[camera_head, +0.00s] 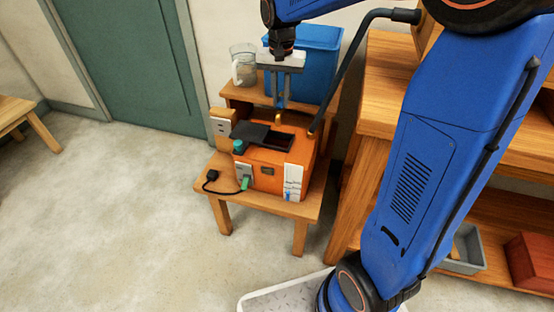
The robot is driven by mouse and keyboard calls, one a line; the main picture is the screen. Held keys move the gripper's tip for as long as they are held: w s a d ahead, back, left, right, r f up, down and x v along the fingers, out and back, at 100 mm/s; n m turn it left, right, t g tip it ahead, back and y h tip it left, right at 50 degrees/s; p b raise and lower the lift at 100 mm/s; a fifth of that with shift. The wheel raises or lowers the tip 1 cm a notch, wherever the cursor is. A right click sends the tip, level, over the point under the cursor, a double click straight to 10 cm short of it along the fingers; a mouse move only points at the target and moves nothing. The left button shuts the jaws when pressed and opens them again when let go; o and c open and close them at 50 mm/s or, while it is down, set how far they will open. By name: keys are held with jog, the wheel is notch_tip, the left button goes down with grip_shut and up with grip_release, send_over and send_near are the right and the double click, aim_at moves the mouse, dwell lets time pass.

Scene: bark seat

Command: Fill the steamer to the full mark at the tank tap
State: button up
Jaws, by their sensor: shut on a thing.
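The orange steamer (269,181) stands on a low wooden stool under the tap. Its dark flap (250,133) lies back to the left, beside a dark fill opening (280,144). A white gauge strip (293,177) on its front shows a little blue near the bottom; its marks are too small to read. The blue tank (325,42) stands on a shelf behind, with a brass tap (279,116) above the opening. My gripper (280,103) points down in front of the tank, shut at the tap, whose handle it hides. Any water stream is too small to tell.
A clear jug (243,65) stands left of the tank. A black plug (212,175) and cord lie on the stool (225,193), left of the steamer. A black hose (340,75) rises from the steamer's right.

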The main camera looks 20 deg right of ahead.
jog(key=shift+d+n, duration=0.8)
jog(key=shift+n, duration=1.15)
jog(key=shift+d+n, duration=0.75)
jog(key=shift+n, duration=1.25)
jog(key=shift+d+n, duration=0.8)
jog(key=shift+n, duration=1.15)
dwell(2.1)
